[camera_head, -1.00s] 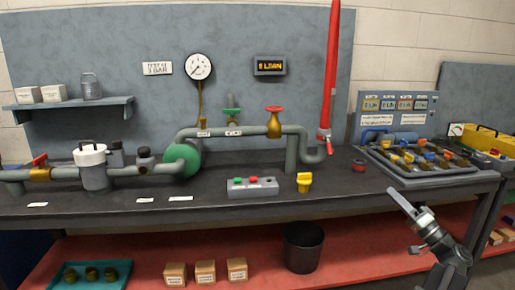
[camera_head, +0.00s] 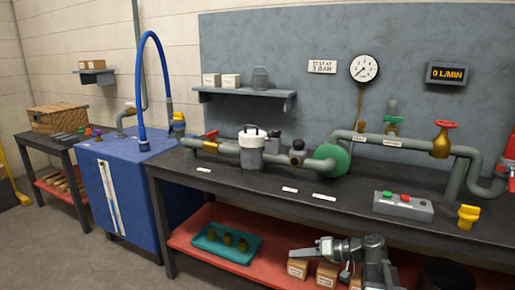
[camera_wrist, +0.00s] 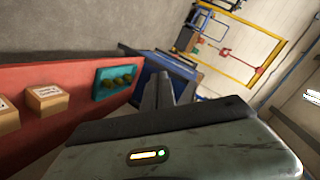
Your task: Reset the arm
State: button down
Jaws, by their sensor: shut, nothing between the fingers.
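My arm shows at the bottom of the head view, in front of the bench's lower red shelf. My gripper (camera_head: 294,256) points left there, apart from the bench. In the wrist view, my gripper (camera_wrist: 165,88) has its two dark fingers together with nothing between them. Beyond the fingers in that view is a blue cabinet (camera_wrist: 148,72). The cabinet also stands left of the bench in the head view (camera_head: 100,200).
The dark bench (camera_head: 345,212) carries a grey pipe run (camera_head: 388,142), a button box (camera_head: 403,206) and a yellow valve piece (camera_head: 467,216). The red shelf (camera_head: 205,232) holds a teal tray (camera_head: 215,251) and boxes (camera_head: 327,275). Floor (camera_head: 60,245) at the left is clear.

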jog(key=s+a+f+n+g+h, duration=0.1)
jog(key=s+a+f+g+h, duration=0.35)
jog(key=s+a+f, duration=0.4)
jog(key=s+d+f+m+h, duration=0.25)
jog(key=d+f+h, duration=0.35)
jog(key=d+h, duration=0.3)
notch_tip(320, 180, up, 31)
jog(key=d+y+p, duration=0.1)
jog(key=p, duration=3)
jog(key=shift+w+m+g, duration=0.15)
jog(key=shift+m+g, duration=0.3)
